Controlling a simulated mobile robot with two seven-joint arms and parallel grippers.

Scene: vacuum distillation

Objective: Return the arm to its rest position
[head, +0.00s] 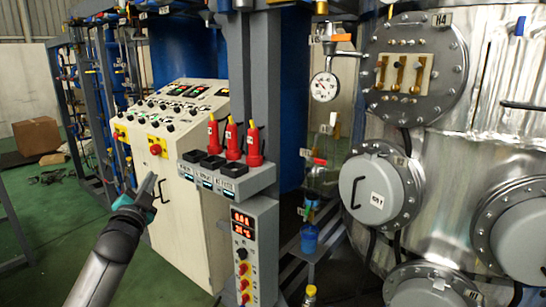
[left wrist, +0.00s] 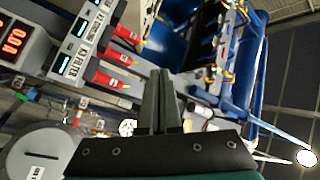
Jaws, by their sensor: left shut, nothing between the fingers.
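My left gripper (head: 147,184) comes in from the lower left in the head view. It is in the air in front of the cream control cabinet (head: 190,222), with its fingers shut and nothing held. In the left wrist view the two fingers (left wrist: 160,88) stand together, pointing up the picture. My left arm (head: 105,262) reaches up from the bottom edge. My right gripper shows in neither view.
Red bottles (head: 253,143) with yellow tips stand on a grey shelf (head: 232,180) right of the cabinet. A steel vessel (head: 470,150) with round flanges fills the right. A cardboard box (head: 37,136) lies at the far left. Green floor (head: 50,215) is open at left.

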